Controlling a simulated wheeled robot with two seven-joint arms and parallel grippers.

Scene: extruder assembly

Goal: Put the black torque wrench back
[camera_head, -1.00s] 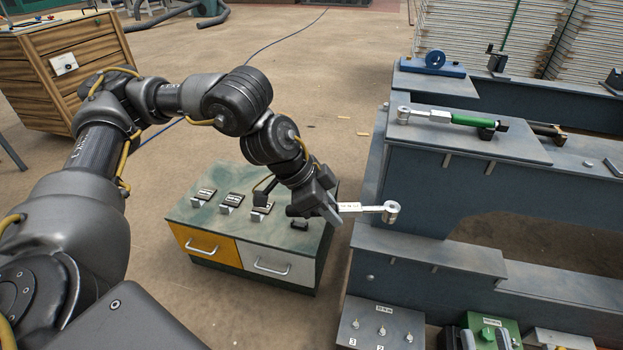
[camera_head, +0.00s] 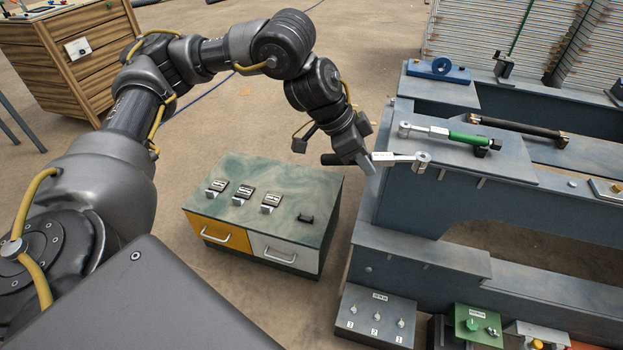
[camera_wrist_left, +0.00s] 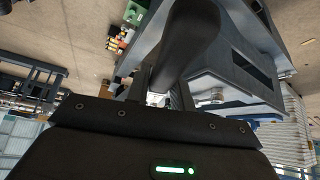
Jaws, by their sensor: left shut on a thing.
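My left gripper (camera_head: 364,160) is shut on a torque wrench with a black handle (camera_head: 331,159) and a silver shaft and ratchet head (camera_head: 421,161). The wrench is held level in the air, its head pointing right, in front of the blue-grey bench (camera_head: 400,200). In the left wrist view a large dark handle (camera_wrist_left: 190,40) stands out from the jaws and hides much of the scene. A second wrench with a green handle (camera_head: 470,139) lies on the bench's upper ledge. My right gripper is not in view.
A low green-topped cabinet (camera_head: 262,167) with orange and white drawers and several small holders stands left of the bench. A dark bar tool (camera_head: 520,128) lies behind the green wrench. A grey switch box (camera_head: 376,316) sits at the bench's foot. A wooden cabinet (camera_head: 75,50) stands back left.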

